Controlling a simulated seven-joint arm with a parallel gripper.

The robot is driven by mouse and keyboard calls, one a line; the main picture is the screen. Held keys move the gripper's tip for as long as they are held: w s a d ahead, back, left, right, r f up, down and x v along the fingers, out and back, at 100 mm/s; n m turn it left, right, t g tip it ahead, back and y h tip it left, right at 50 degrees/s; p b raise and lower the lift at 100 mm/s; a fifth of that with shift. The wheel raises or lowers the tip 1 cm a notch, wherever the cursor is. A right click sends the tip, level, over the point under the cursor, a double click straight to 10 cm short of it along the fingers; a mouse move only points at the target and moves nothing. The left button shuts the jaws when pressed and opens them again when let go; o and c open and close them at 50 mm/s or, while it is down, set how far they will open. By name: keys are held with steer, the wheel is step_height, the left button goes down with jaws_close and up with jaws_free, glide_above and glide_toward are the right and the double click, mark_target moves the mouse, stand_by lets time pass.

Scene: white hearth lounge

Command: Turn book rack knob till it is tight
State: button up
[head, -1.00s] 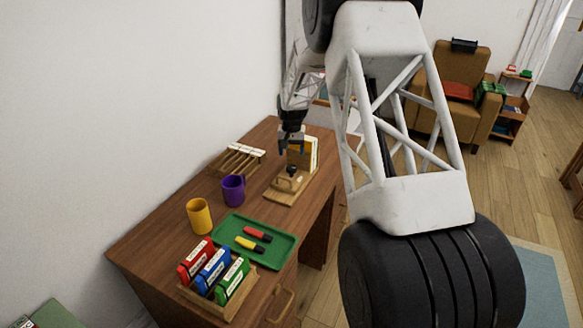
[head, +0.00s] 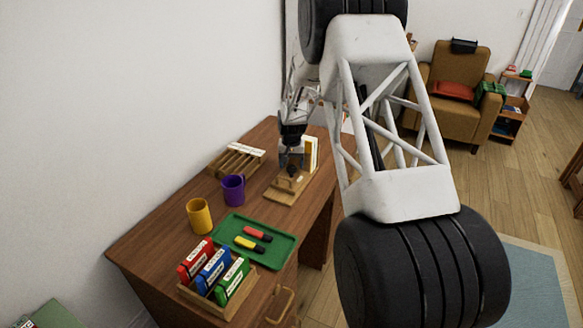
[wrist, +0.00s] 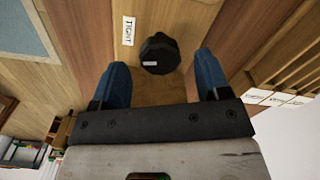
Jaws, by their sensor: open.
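The book rack (head: 283,194) is a wooden stand near the far end of the brown desk, with an upright and pale book at its back. Its black knob (head: 291,170) sits low between my fingertips in the head view. In the wrist view the lobed black knob (wrist: 159,54) has a small white mark, and a white label (wrist: 128,31) reading "TIGHT" lies to its left. My gripper (wrist: 161,82) is open, its blue fingers on either side of the knob's near side, with visible gaps. Contact is not visible. My gripper also shows in the head view (head: 291,163).
A slotted wooden rack (head: 237,159) lies left of the book rack. A purple mug (head: 233,189), yellow mug (head: 200,216), green tray (head: 275,252) with markers, and wooden holder (head: 234,302) of coloured binders stand nearer. The wall borders the desk's left side.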

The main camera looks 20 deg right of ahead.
steer(key=shift+f, duration=0.95)
steer(key=shift+c, duration=0.2)
steer(key=c, duration=0.9)
steer(key=shift+m, duration=1.5)
